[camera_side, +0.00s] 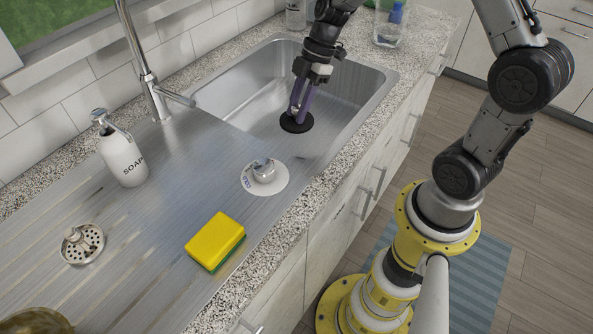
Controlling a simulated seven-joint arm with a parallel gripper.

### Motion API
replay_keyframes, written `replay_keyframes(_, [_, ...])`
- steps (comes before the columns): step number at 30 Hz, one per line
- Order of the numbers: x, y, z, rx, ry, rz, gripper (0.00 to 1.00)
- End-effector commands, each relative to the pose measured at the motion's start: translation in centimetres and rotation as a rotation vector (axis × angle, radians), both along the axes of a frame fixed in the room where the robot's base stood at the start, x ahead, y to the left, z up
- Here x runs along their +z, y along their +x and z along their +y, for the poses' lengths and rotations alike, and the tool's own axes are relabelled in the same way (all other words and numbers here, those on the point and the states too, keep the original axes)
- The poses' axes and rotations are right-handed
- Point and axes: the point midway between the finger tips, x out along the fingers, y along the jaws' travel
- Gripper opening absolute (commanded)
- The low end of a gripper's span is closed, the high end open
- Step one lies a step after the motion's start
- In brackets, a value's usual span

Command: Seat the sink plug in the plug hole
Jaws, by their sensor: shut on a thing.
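My gripper (300,104) reaches down into the steel sink basin, its purple fingers shut on the black round sink plug (297,123). The plug is a flat dark disc, roughly level, below the fingertips. The fingers cover part of its top. I cannot tell whether it touches the basin floor or hangs a little above it. The plug hole is not visible; the plug or gripper may hide it.
On the drainboard are a white disc with a metal knob (265,174), a yellow and green sponge (216,242), a metal strainer (82,244) and a soap bottle (123,157). The tap (150,80) stands left of the basin (247,84). A clear container (390,25) stands behind.

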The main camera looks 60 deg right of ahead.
Motion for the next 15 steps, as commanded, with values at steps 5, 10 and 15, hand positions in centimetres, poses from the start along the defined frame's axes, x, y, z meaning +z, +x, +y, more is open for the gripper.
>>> replay_keyframes(5, [-5.5,-0.1,0.0,-0.002,0.001,0.004,0.0])
replay_keyframes(10, [-7.9,0.1,0.0,-0.001,0.001,0.0,0.0])
replay_keyframes(15, [-11.0,0.0,0.0,-0.001,0.002,0.003,0.0])
